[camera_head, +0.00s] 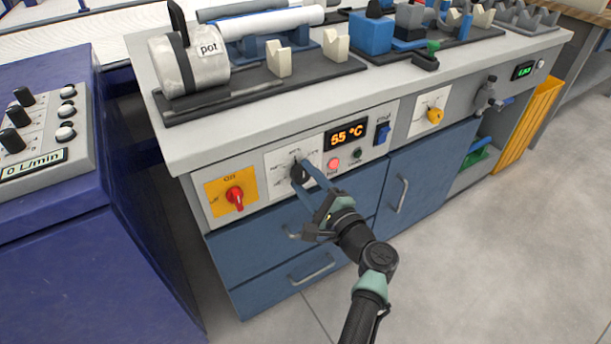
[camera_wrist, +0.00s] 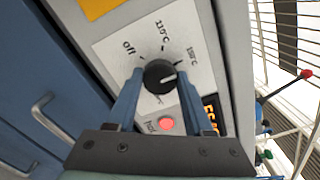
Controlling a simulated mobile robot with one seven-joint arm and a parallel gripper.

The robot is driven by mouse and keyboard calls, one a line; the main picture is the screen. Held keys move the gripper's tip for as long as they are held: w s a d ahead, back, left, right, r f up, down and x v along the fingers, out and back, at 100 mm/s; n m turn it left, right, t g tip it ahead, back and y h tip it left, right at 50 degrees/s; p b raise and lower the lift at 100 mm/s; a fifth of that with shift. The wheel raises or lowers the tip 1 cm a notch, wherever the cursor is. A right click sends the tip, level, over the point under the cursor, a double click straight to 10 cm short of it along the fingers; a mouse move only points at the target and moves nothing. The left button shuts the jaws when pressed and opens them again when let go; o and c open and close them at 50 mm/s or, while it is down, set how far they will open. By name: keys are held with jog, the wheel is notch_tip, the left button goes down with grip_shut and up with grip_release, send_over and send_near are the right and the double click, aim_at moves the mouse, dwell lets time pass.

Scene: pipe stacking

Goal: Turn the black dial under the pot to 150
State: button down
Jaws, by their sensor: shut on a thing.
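The black dial (camera_head: 298,172) sits on a white plate on the bench's front panel, below the pot (camera_head: 195,62). In the wrist view the dial (camera_wrist: 158,76) has a pale pointer mark facing right. The fingers partly cover the dial in the head view. The orange display (camera_head: 346,135) beside it reads 55 °C.
A red switch (camera_head: 235,197) on a yellow plate is left of the dial. A red light (camera_head: 334,164) and a blue rocker switch (camera_head: 382,133) are right of it. Blue drawers with a protruding handle (camera_head: 311,268) lie below. Open floor is at right.

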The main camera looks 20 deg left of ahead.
dwell(0.4)
jog(key=shift+c, duration=1.5)
grip_release()
jog(key=p+v, duration=0.3)
jog(key=v, duration=1)
jog(key=shift+p, duration=0.3)
